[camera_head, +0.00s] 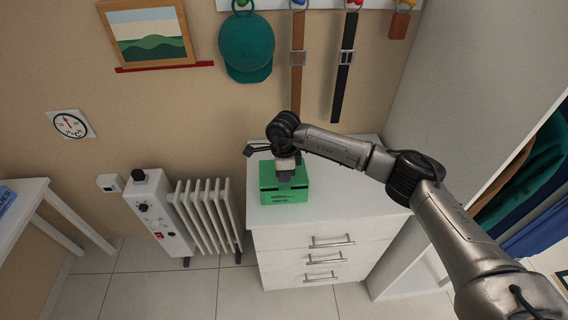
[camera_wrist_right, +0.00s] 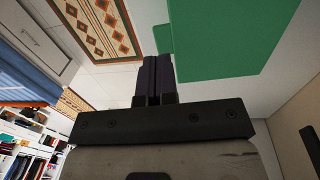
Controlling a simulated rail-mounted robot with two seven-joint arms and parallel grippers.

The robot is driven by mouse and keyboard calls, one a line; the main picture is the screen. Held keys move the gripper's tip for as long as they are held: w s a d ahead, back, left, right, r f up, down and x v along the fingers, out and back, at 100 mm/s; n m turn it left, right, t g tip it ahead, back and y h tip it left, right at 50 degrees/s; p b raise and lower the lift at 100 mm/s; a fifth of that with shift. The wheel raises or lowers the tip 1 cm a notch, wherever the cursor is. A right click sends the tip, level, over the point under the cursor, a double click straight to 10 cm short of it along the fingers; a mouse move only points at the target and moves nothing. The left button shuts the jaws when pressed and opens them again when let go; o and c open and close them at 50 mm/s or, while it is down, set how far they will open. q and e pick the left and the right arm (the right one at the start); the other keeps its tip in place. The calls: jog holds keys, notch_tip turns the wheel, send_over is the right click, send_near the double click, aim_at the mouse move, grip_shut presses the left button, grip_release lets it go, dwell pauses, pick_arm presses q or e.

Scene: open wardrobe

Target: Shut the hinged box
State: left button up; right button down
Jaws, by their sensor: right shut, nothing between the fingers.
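The green hinged box (camera_head: 284,196) stands on the white chest of drawers, with its dark-marked front facing me. Its lid looks lowered over the body, but I cannot tell whether it is fully flush. My right gripper (camera_head: 286,175) is over the middle of the box, pointing down, with its fingertips at or just above the lid; contact is not clear. In the right wrist view the shut, empty fingers (camera_wrist_right: 155,76) are beside a broad green surface of the box (camera_wrist_right: 225,35). The wrist hides part of the box top. My left gripper is not in view.
The chest of drawers (camera_head: 335,210) has free top around the box. A white radiator (camera_head: 206,215) stands to its left. A teal cap (camera_head: 246,48) and belts (camera_head: 346,60) hang on the wall above. A tall white wardrobe panel (camera_head: 455,75) rises on the right.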

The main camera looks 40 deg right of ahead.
aim_at(285, 189)
jog(key=shift+s+a+f, duration=0.1)
jog(key=shift+s+f, duration=0.05)
jog(key=shift+f, duration=1.6)
jog(key=shift+s+a+f+b, duration=0.1)
jog(key=shift+f+b, duration=0.1)
jog(key=shift+f, duration=0.3)
jog(key=shift+s+a+f+b, duration=0.1)
jog(key=shift+f+b, duration=0.1)
jog(key=shift+f, duration=0.3)
jog(key=shift+d, duration=0.1)
notch_tip(285, 189, up, 5)
jog(key=p, duration=0.3)
jog(key=shift+f+p, duration=0.1)
jog(key=shift+p, duration=0.25)
notch_tip(285, 189, up, 10)
jog(key=shift+f, duration=0.2)
